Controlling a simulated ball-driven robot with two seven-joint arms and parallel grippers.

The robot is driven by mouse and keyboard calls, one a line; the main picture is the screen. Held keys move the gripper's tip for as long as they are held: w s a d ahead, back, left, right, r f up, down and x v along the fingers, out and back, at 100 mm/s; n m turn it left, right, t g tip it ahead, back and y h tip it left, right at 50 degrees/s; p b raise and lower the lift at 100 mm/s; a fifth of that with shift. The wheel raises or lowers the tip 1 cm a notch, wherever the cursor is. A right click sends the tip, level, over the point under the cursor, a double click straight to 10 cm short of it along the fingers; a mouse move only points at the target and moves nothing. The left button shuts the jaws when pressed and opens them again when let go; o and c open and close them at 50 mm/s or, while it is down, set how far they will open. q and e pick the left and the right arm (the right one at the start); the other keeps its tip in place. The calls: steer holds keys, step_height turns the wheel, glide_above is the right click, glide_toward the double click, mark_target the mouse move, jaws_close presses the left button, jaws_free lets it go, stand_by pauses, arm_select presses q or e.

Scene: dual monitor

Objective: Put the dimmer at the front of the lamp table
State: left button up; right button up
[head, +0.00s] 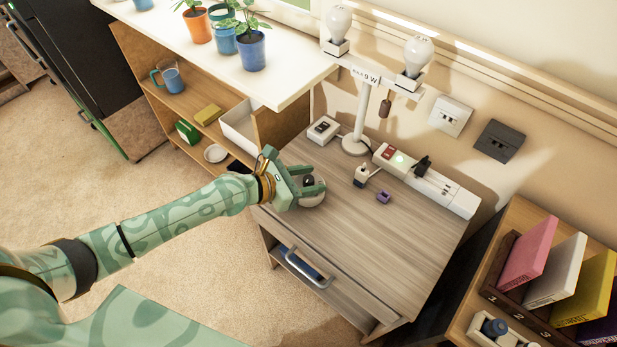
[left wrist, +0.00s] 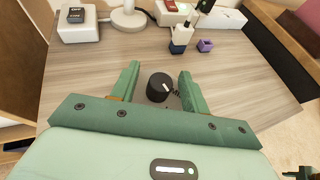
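The dimmer, a round dark knob (left wrist: 160,87) with a white pointer mark, stands near the front left of the lamp table (head: 375,235). In the head view it shows partly, as a pale round body (head: 313,200) under my left gripper (head: 308,186). In the left wrist view it lies between the two green fingers of the left gripper (left wrist: 159,88), with a visible gap on each side. The left gripper is open around it and holds nothing. Fingers and hand hide part of the dimmer.
A two-bulb lamp (head: 357,142), a switch box (head: 323,130) and a power strip (head: 425,180) stand at the table's back. A small plug-like piece (head: 361,176) and a purple block (head: 383,197) lie mid-table. The front drawer (head: 303,268) is slightly open. The table's right front is clear.

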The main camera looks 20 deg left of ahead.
arm_select(q)
steer(key=shift+r, duration=0.3)
steer(key=p+v, duration=0.1)
steer(key=v, duration=1.1)
